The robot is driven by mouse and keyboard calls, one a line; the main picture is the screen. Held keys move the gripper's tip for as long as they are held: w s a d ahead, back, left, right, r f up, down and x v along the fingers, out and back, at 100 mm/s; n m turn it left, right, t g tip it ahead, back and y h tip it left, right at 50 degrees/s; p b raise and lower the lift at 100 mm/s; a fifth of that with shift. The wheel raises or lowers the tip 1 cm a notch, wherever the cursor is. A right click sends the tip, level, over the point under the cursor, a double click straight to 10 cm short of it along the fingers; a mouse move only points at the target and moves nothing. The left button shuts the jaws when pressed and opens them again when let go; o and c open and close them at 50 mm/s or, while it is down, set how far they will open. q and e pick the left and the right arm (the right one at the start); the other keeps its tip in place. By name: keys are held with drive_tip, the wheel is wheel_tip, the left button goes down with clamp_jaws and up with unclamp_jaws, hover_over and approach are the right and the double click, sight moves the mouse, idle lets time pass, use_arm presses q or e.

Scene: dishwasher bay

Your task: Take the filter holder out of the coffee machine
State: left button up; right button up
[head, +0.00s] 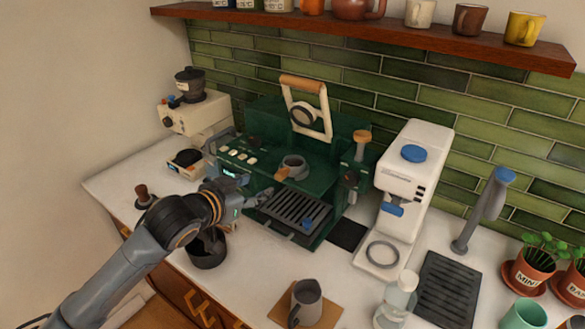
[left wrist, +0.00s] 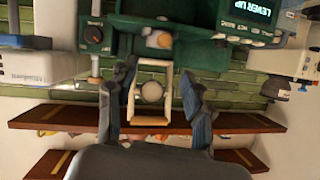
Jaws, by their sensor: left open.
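The dark green coffee machine (head: 262,152) stands on the counter against the tiled wall. Its cream lever frame (head: 325,110) with a wooden grip is raised. The filter holder (head: 283,173) sits in the machine's middle, a grey ring with a short wooden handle pointing front left. My left gripper (head: 252,206) is open and empty in front of the machine, left of the drip tray and apart from the handle. In the left wrist view, upside down, my spread fingers (left wrist: 158,70) frame the lever; a round wooden end (left wrist: 160,40) looks like the filter holder's handle. My right gripper is out of view.
A black round container (head: 208,252) stands below my left wrist. A grey jug (head: 305,302) on a brown mat is at the front. A white grinder (head: 412,170) stands right of the machine. A wooden shelf (head: 400,35) with cups runs above.

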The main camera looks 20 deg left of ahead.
sight(278, 175)
use_arm(q)
drive_tip(key=p+x, duration=0.2)
drive_tip(key=x, duration=0.6)
drive_tip(key=shift+w, duration=0.1)
drive_tip(key=shift+w+p, duration=0.35)
drive_tip(key=shift+p, duration=0.1)
drive_tip(key=x, duration=0.1)
drive_tip(key=p+x, duration=0.2)
drive_tip(key=x, duration=0.1)
drive_tip(key=shift+a+f, duration=0.15)
drive_tip(key=shift+a, duration=0.1)
drive_tip(key=shift+w+d+f, duration=0.1)
drive_tip(key=shift+w+f, duration=0.1)
drive_tip(key=shift+w, duration=0.15)
drive_tip(key=shift+s, duration=0.1)
drive_tip(key=c, duration=0.3)
drive_tip(key=shift+r, duration=0.1)
clamp_jaws()
